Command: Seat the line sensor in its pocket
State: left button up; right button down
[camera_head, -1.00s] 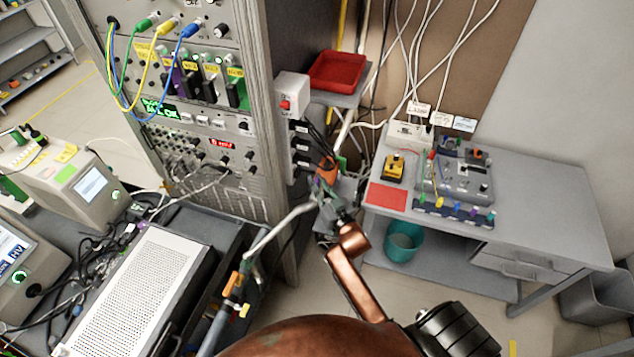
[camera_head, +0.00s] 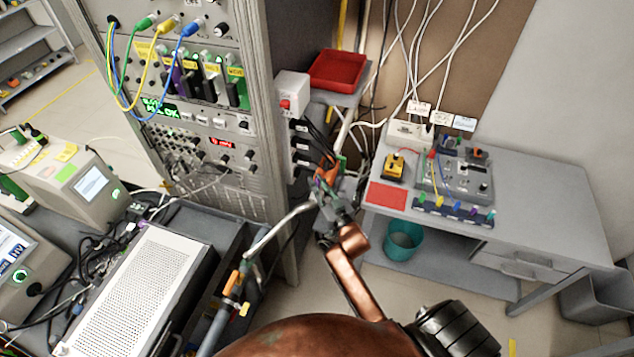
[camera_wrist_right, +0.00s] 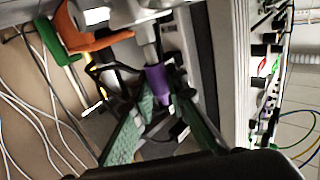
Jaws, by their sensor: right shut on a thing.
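My right gripper (camera_head: 331,190) reaches in beside the rack's right side, small and crowded by dark cables in the head view. In the right wrist view, its green-padded fingers (camera_wrist_right: 162,92) are closed around a purple cylindrical piece (camera_wrist_right: 157,77) below a pale grey shaft (camera_wrist_right: 147,45). I cannot tell if the purple piece is the line sensor, nor if the shaft is part of it. An orange clamp-like part (camera_wrist_right: 92,38) is close by at the left. I cannot make out the sensor's pocket. My left gripper is not in view.
The tall instrument rack (camera_head: 255,120) stands left of the gripper, with a white box with a red button (camera_head: 291,92) on its side. A red tray (camera_head: 337,70) is behind. A grey bench (camera_head: 540,215) is at right, with a teal bin (camera_head: 403,240) below. Cables hang around the gripper.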

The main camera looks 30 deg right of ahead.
jog(key=shift+f+b, duration=0.5)
jog(key=shift+f, duration=0.7)
jog(key=c, duration=1.8)
grip_release()
jog(key=shift+s, duration=0.1)
jog(key=s, duration=0.8)
jog(key=s+a, duration=0.1)
jog(key=s, duration=0.3)
jog(key=shift+r, duration=0.1)
